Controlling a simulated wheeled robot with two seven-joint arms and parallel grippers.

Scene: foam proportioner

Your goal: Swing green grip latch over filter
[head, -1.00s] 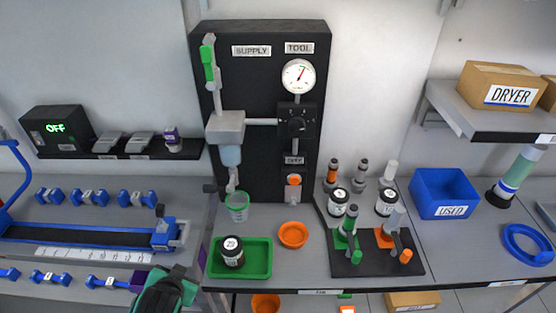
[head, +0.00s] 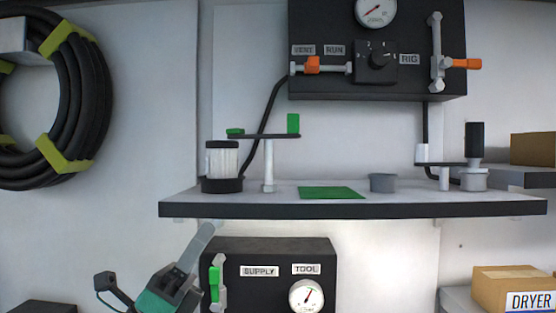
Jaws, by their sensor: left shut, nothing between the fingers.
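The latch is a dark flat bar (head: 264,136) on a grey post on the upper shelf. An upright green grip (head: 293,123) stands at its right end, and a flat green pad (head: 235,131) lies at its left end. The filter (head: 222,158), a clear and white cylinder in a black base, stands left of the post. The bar's left end appears above the filter's right edge; I cannot tell if it lies over it in depth. My left gripper (head: 208,232) is shut and empty, below the shelf's left part. My right gripper is not in view.
The shelf (head: 400,210) also holds a green mat (head: 331,193), a grey cup (head: 383,182) and a black cylinder (head: 474,140) beside a second bar. A black panel (head: 340,78) hangs above. The supply panel (head: 265,290) is below. A hose coil (head: 88,100) hangs left.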

